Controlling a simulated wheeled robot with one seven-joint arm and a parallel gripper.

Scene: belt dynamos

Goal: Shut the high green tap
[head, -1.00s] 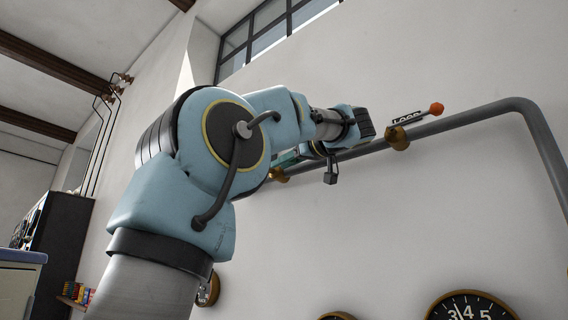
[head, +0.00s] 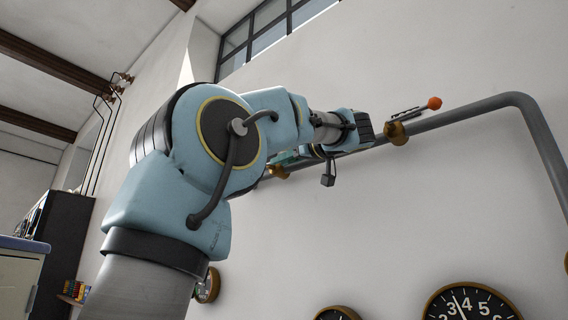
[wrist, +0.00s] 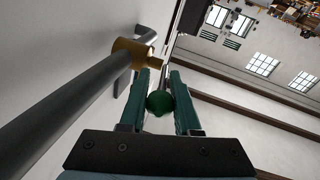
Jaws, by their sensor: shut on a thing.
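The high green tap shows in the wrist view as a round green knob (wrist: 159,103) between the two teal fingers of my gripper (wrist: 160,76). The gripper is shut on this knob. The tap's brass body (wrist: 136,50) sits on the grey pipe just beyond and left of the fingers. In the head view the brass body (head: 278,172) shows low beside my arm, and a bit of my teal gripper (head: 286,157) shows behind the wrist. The green knob is hidden there, and the angle of its lever cannot be told.
A grey pipe (head: 455,117) runs along the white wall and bends down at the right. A second brass tap (head: 395,133) with an orange knob (head: 434,103) and a small label is on it, right of my wrist. Round dials (head: 470,303) hang below.

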